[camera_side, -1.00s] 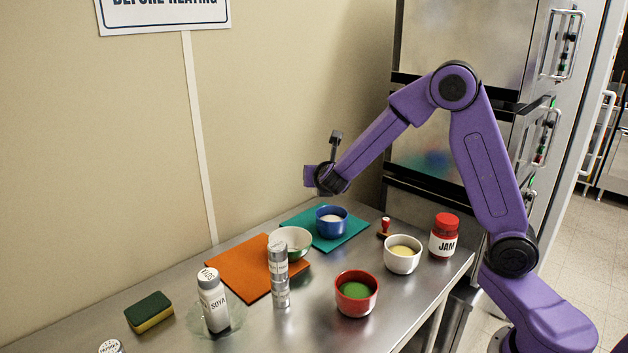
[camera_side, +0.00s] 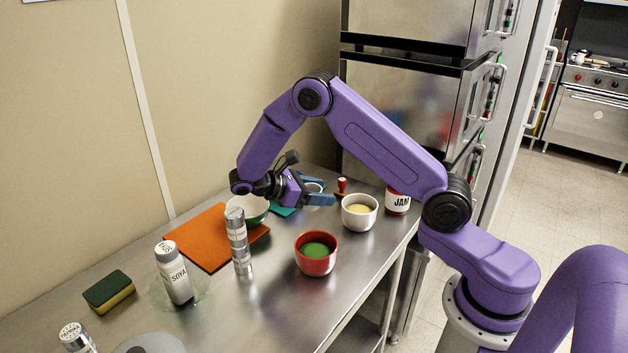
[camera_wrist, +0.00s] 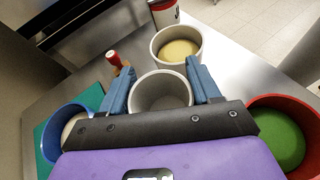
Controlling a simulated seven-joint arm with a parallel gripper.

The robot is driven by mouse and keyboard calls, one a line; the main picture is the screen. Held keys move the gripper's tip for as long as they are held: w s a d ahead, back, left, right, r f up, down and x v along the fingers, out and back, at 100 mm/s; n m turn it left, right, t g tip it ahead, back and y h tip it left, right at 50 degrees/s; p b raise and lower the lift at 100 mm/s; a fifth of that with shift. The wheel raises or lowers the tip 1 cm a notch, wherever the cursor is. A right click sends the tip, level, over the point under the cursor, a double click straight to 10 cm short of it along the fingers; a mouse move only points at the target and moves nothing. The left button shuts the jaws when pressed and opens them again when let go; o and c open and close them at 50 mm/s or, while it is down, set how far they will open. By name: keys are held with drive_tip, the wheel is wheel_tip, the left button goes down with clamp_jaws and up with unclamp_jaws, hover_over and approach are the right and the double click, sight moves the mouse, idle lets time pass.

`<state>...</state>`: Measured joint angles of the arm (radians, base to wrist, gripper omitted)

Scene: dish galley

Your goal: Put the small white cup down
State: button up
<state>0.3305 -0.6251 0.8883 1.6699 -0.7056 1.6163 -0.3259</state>
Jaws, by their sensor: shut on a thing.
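The small white cup (camera_wrist: 160,92) is between the two fingers of my gripper (camera_wrist: 164,84) in the wrist view, and it looks empty. My gripper (camera_side: 318,191) is shut on it. In the side view only a little of the cup's pale rim (camera_side: 313,187) shows, between the blue fingers. The cup's base is hidden, so I cannot tell whether it touches the steel counter (camera_side: 283,287).
A white bowl of yellow food (camera_side: 359,211) stands close beyond the cup. A red bowl (camera_side: 316,253) is to the right and a blue bowl (camera_wrist: 64,127) on a teal mat to the left in the wrist view. A red-handled stamp (camera_wrist: 115,61) and jam jar (camera_side: 397,201) are near.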

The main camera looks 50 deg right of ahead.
hover_over(318, 229)
drive_tip(key=shift+f, duration=3.35)
drive_tip(key=shift+f, duration=0.6)
drive_tip(key=o, duration=1.2)
drive_tip(key=shift+c, duration=0.2)
